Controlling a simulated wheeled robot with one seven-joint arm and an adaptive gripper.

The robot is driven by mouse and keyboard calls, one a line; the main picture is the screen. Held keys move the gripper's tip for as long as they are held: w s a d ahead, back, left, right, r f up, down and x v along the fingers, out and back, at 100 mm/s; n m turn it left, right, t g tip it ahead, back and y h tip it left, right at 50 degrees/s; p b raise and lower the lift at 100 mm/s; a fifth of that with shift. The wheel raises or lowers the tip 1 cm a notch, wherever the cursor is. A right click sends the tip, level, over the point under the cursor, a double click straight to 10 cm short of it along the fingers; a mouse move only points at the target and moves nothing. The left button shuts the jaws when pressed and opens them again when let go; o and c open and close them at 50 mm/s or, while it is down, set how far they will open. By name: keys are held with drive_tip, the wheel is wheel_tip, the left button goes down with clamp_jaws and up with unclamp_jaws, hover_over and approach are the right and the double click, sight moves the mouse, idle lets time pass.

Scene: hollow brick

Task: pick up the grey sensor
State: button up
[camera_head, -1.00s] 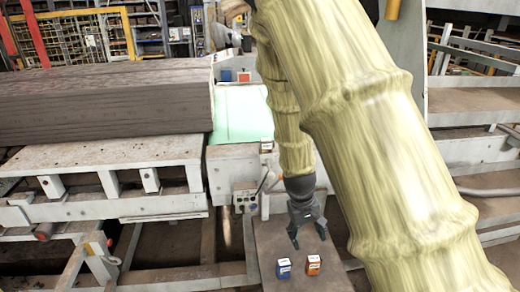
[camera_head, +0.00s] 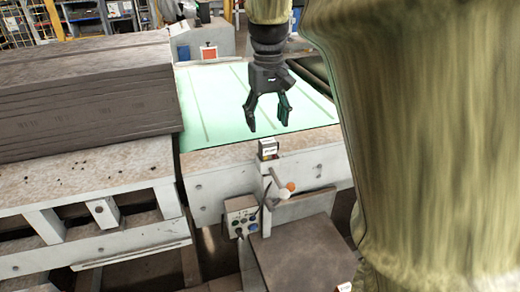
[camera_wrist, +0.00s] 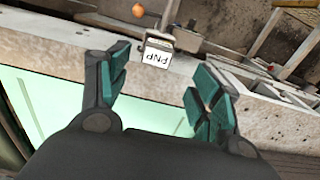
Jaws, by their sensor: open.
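The grey sensor (camera_head: 268,148) is a small box with a white label, standing on the front ledge of the machine in the head view. In the wrist view the sensor (camera_wrist: 158,50), its label reading PNP, lies beyond and between my fingertips. My gripper (camera_head: 266,126) points down with its fingers spread, just above and apart from the sensor. In the wrist view the gripper (camera_wrist: 160,70) has nothing between its teal-padded fingers.
A lever with an orange knob (camera_head: 290,186) and a button box (camera_head: 241,215) are below the ledge. A green panel (camera_head: 225,105) lies behind it. A stack of dark boards (camera_head: 85,85) is at left. A brown surface (camera_head: 305,255) is in front.

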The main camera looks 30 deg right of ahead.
sight(268, 141)
drive_tip(key=f, duration=0.4)
drive_tip(key=shift+w+d+f+p, duration=0.15)
drive_tip(key=shift+w+f+p, duration=0.05)
drive_tip(key=shift+p, duration=0.1)
drive_tip(key=shift+s+f+p, duration=0.35)
drive_tip(key=shift+s+f, duration=0.05)
drive_tip(key=shift+s, duration=0.05)
drive_tip(key=f, duration=0.1)
drive_tip(key=f+p, duration=0.1)
drive_tip(key=f, duration=0.1)
drive_tip(key=shift+w+d+f, duration=0.1)
drive_tip(key=shift+w, duration=0.25)
drive_tip(key=shift+s+f, duration=0.2)
drive_tip(key=shift+f, duration=0.35)
drive_tip(key=shift+w, duration=0.1)
drive_tip(key=c, duration=1.1)
